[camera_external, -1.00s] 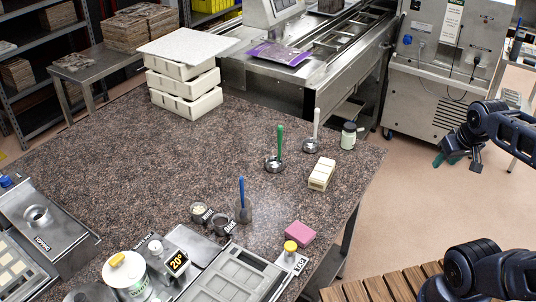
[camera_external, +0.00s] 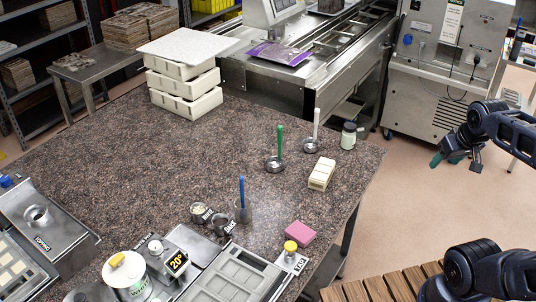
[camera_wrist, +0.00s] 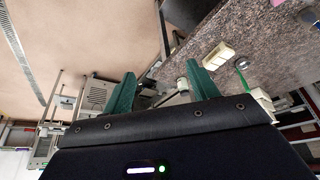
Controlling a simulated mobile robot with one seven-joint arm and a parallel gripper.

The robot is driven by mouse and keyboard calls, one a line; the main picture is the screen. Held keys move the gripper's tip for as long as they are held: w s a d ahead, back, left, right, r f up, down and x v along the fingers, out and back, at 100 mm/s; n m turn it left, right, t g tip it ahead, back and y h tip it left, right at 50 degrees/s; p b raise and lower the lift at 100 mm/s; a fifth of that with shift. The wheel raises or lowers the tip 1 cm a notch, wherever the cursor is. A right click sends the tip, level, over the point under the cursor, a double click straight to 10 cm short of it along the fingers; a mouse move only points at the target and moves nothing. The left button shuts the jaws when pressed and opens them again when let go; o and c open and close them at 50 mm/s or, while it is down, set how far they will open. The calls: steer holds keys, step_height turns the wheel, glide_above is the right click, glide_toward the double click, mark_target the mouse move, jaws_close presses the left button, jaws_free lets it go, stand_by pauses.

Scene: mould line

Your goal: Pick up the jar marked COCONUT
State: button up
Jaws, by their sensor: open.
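No label reading COCONUT can be made out. A small jar with a dark lid and a pale green and white body (camera_external: 348,137) stands upright near the right corner of the speckled table (camera_external: 120,150); its label is too small to read. My gripper (camera_external: 444,161) is in the air beyond the table's right edge, to the right of this jar and apart from it. In the wrist view my gripper (camera_wrist: 161,70) shows two green fingers spread wide with nothing held.
A cream block (camera_external: 321,174) and two ladles, one with a green handle (camera_external: 280,140) and one with a white handle (camera_external: 315,125), are near the jar. A pink block (camera_external: 300,232) and small containers (camera_external: 201,213) are nearer the front. The table's middle is clear.

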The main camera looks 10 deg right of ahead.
steer(key=o, duration=0.4)
steer(key=shift+w, duration=0.1)
